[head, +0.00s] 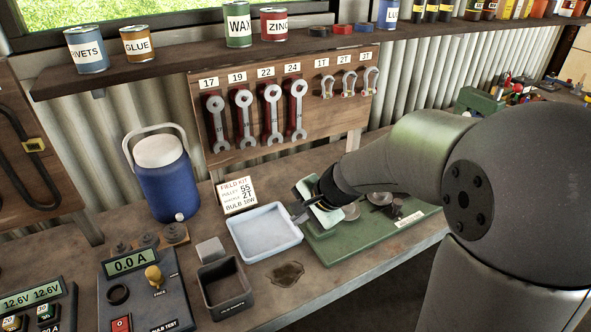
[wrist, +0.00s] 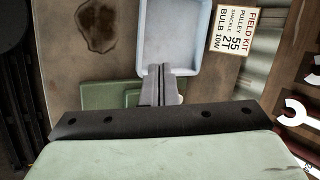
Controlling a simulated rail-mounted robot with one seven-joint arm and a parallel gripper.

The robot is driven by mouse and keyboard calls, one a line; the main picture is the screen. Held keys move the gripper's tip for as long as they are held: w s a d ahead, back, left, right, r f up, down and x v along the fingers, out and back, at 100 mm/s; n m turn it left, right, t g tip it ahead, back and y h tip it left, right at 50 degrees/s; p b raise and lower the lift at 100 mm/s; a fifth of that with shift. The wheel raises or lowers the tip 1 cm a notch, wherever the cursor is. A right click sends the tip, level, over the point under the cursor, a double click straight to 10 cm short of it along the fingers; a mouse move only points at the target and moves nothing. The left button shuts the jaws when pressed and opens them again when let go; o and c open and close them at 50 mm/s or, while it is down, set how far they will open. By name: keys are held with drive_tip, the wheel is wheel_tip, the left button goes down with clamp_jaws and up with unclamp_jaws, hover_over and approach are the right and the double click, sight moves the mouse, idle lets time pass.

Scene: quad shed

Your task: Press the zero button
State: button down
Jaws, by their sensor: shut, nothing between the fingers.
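No button marked zero can be made out for certain. My gripper (head: 297,217) is shut and empty, over the right edge of the pale blue tray (head: 266,233). In the wrist view, my gripper's closed fingers (wrist: 159,72) point at the tray (wrist: 200,40). The green base (wrist: 108,96) lies partly hidden behind my gripper; my arm also covers part of it in the head view.
A dark open bin (head: 226,291) and a grey block (head: 210,250) stand between test box and tray. A field kit card (head: 237,194) and blue jug (head: 163,175) stand behind. The green base (head: 365,236) carries round metal parts. Wrenches hang on the board above.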

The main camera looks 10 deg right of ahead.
drive_tip(key=w+d+r+m+t+p, duration=0.1)
drive_tip(key=w+d+m+p, duration=0.1)
drive_tip(key=w+m, duration=0.3)
drive_tip(key=w+d+m+t+p, duration=0.2)
drive_tip(key=w+m, duration=0.3)
drive_tip(key=w, duration=0.4)
drive_tip(key=shift+w+d+r+t, duration=0.15)
drive_tip(key=shift+w+r+t, duration=0.15)
drive_tip(key=shift+r, duration=0.1)
drive_tip(key=shift+s, duration=0.1)
wheel_tip(320, 180, down, 9)
drive_tip(key=b, duration=0.7)
drive_tip(key=shift+r+b, duration=0.1)
drive_tip(key=shift+b, duration=0.3)
idle(0.4)
